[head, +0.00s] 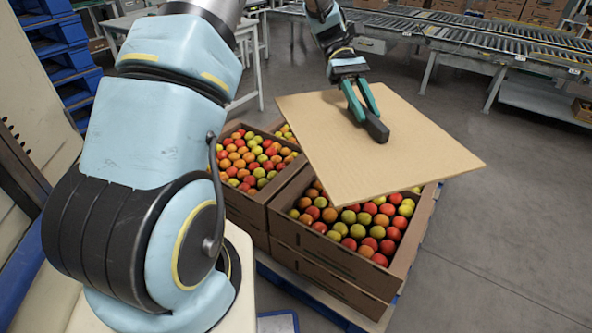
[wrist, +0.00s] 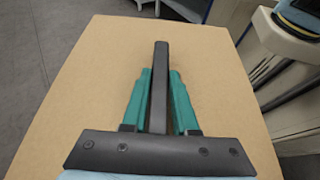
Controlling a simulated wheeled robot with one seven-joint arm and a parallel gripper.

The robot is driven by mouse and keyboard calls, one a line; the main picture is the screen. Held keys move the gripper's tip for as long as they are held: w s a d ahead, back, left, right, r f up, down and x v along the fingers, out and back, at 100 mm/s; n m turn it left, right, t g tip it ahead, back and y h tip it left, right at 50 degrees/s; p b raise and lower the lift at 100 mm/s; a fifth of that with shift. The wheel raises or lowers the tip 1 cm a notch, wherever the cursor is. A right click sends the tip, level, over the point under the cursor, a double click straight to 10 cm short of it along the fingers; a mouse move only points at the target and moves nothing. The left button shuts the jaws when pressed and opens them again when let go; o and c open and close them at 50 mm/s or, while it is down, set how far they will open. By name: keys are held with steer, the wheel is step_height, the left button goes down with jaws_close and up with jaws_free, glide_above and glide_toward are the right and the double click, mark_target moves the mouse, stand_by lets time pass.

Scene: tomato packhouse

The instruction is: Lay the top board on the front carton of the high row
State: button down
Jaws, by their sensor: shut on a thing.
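My gripper (head: 366,112) is shut on the black grip bar (head: 377,130) on the face of a flat tan board (head: 420,150). In the wrist view, the green fingers (wrist: 160,80) close on both sides of the bar, and the board (wrist: 100,80) fills most of the picture. The board hangs above the front right carton (head: 330,258), turned relative to its rim, and covers its rear part from sight. Red, orange and yellow-green tomatoes show in the carton below the board's near edge. Contact between board and carton cannot be told.
A second open tomato carton (head: 243,197) stands left of the front one, with another partly hidden behind. Cartons are stacked on a blue pallet (head: 305,290). Roller conveyors (head: 480,45) and a table run along the back.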

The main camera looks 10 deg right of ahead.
steer(key=w+a+f+m+t+y+b, duration=0.45)
steer(key=a+f+m, duration=0.3)
steer(key=a, duration=0.25)
steer(key=w+a+f+m+t+y+b, duration=0.3)
steer(key=w+a+f+m+t+y, duration=0.15)
steer(key=a+f+m, duration=0.45)
steer(key=w+a+f+m+t+y+b, duration=0.4)
steer(key=a+f+m+t+y, duration=0.2)
steer(key=a, duration=0.6)
steer(key=w+d+f+m+t+h+b, duration=0.1)
steer(key=w+d+f+m+t, duration=0.15)
steer(key=d, duration=0.65)
steer(key=w+d+f+m+t+h+b, duration=0.1)
steer(key=w+d+f+m+t+h, duration=0.15)
steer(key=d, duration=0.65)
steer(key=s+d+m+t, duration=0.1)
steer(key=s+d, duration=0.2)
steer(key=d, duration=0.7)
steer(key=s+d, duration=0.4)
steer(key=d, duration=0.6)
steer(key=f, duration=0.4)
steer(key=d+f, duration=0.1)
steer(key=f, duration=0.1)
steer(key=shift+s+f, duration=0.15)
steer(key=shift+s, duration=0.15)
steer(key=shift+f+b, duration=0.3)
steer(key=shift+f, duration=1.9)
steer(key=c, duration=0.7)
jaws_free()
